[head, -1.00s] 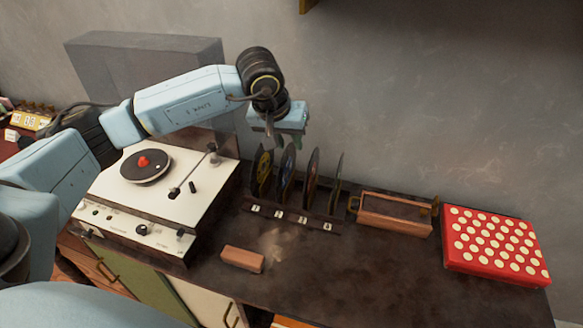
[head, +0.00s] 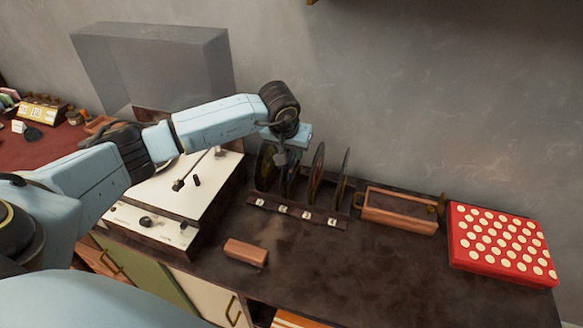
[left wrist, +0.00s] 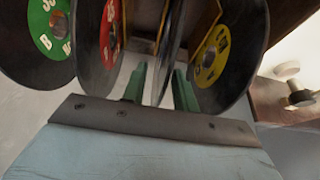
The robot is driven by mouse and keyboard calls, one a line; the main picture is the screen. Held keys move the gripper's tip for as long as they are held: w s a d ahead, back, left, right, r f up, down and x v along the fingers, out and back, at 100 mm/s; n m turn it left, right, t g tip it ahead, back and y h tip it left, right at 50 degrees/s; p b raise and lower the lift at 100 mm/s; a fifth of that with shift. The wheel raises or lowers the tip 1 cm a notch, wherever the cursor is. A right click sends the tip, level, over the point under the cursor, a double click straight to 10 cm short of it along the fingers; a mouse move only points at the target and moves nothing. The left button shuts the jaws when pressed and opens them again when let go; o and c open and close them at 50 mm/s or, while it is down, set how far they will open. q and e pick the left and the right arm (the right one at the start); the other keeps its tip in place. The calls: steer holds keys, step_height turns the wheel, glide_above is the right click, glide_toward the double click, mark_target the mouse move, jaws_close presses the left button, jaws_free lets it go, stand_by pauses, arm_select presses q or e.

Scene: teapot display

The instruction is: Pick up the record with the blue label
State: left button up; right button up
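Several black records stand upright in a dark rack (head: 318,217) in the head view. The second record from the left (head: 291,181) is directly below my left gripper (head: 287,157); a bluish label showed on it earlier. In the left wrist view, one record stands edge-on (left wrist: 171,45), its label hidden, between the spread green fingers of my left gripper (left wrist: 160,84). Contact cannot be made out. A yellow-label record (left wrist: 220,55) is on its right, a red-label record (left wrist: 104,40) and a green-label record (left wrist: 45,30) on its left. My right gripper is out of view.
A white turntable (head: 165,205) stands left, partly behind my left arm. A small wooden block (head: 245,252) lies in front of the rack. A wooden tray (head: 400,223) and a red box with pale dots (head: 503,245) are at right.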

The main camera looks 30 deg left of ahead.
arm_select(q)
steer(key=shift+w+a+f, duration=0.1)
steer(key=shift+w+f, duration=0.15)
steer(key=shift+f, duration=0.4)
jaws_close()
